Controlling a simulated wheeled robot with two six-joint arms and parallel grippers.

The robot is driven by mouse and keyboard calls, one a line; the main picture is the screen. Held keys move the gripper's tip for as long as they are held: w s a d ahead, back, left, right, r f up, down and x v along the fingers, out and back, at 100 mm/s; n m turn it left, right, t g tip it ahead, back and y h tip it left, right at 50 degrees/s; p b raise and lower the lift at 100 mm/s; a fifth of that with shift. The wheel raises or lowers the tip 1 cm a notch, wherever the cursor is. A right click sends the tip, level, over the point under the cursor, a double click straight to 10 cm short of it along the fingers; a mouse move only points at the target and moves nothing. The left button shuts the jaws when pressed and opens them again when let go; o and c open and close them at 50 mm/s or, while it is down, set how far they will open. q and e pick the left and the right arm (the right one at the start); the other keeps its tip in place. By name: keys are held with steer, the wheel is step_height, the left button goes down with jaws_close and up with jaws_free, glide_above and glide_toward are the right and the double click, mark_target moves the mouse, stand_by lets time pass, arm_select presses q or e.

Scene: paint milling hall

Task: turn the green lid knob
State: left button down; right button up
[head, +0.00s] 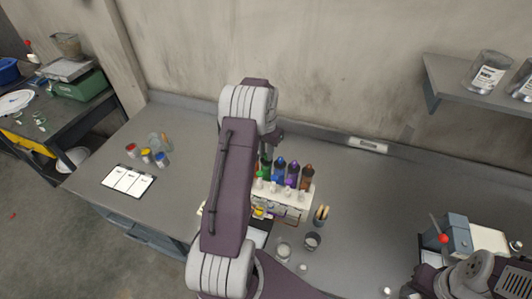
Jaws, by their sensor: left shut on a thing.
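A white rack (291,206) stands near the middle of the bench with a row of coloured bottles in it. The green one (264,169) is at the left of the visible row, partly hidden by my left arm. Blue (279,170), purple (292,174) and brown (306,177) ones stand to its right. My left gripper (269,150) reaches down at the green one and is shut on its lid knob; the fingertips are mostly hidden behind my own wrist. Part of my right arm shows at the lower right, but its fingers cannot be made out.
Small glass jars (284,250) and a cup of sticks (321,215) stand close to the rack. A clipboard (129,180) and small paint pots (146,156) lie at left. A grey device with a red-knobbed lever (457,236) stands at right. The bench behind the rack is clear.

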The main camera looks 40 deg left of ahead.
arm_select(q)
steer(key=shift+w, duration=0.1)
steer(key=c, duration=1.3)
jaws_free()
steer(key=shift+r, duration=0.3)
step_height(320, 180, up, 8)
steer(key=shift+r+b, duration=0.25)
steer(key=shift+b, duration=0.85)
